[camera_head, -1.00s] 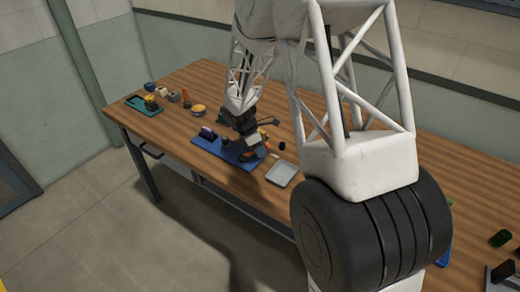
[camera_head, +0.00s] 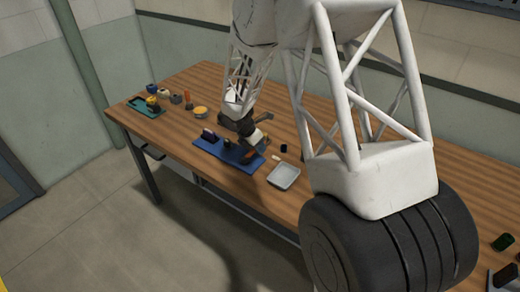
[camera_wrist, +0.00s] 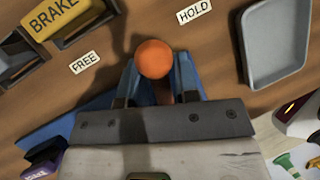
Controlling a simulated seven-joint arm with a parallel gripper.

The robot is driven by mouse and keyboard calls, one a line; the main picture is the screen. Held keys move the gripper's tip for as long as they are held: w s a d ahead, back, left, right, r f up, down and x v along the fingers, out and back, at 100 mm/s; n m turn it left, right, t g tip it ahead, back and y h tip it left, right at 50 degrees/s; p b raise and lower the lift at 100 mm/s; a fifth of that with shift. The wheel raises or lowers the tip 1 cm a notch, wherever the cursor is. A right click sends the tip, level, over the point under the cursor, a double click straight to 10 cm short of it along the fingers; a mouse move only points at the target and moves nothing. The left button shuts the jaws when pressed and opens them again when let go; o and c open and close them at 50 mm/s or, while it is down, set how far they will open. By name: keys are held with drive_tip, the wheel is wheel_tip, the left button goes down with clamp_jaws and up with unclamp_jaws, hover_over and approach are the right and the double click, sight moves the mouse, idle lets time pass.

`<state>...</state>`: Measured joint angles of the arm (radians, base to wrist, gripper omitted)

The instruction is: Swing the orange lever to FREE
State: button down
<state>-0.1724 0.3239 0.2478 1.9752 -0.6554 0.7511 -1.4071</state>
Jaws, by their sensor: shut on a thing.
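The orange lever shows in the wrist view as a round orange knob (camera_wrist: 154,58) with its stem running down below it. My gripper (camera_wrist: 155,82) is shut on the lever, with one blue finger on each side just under the knob. The knob stands between the FREE label (camera_wrist: 85,62) on the left and the HOLD label (camera_wrist: 194,11) on the upper right. In the head view my gripper (camera_head: 249,146) is low over the right end of the blue board (camera_head: 212,147). The lever's pivot is hidden by the gripper.
A yellow BRAKE plate (camera_wrist: 52,15) is at the upper left of the wrist view. A grey tray (camera_head: 284,176) lies right of the board. A small dark cylinder (camera_head: 284,148) stands behind it. Several small items and a teal tray (camera_head: 135,104) are at the table's far left.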

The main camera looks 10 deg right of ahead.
sight(249, 151)
drive_tip(key=n, duration=0.2)
drive_tip(key=w+a+n+t, duration=0.1)
drive_tip(key=shift+w+a+r+n+t, duration=0.1)
drive_tip(key=shift+w+a+n+t, duration=0.05)
drive_tip(key=shift+w+n+t, duration=0.2)
drive_tip(key=shift+w+a+n+t+y, duration=0.25)
drive_tip(key=shift+a+n+t+y, duration=0.15)
drive_tip(key=shift+n, duration=0.55)
drive_tip(key=shift+w+a+n+t+y, duration=0.25)
drive_tip(key=shift+a+n, duration=0.25)
drive_tip(key=shift+n, duration=0.4)
drive_tip(key=c, duration=1.1)
unclamp_jaws()
drive_tip(key=shift+s, duration=0.1)
drive_tip(key=shift+v, duration=3.9)
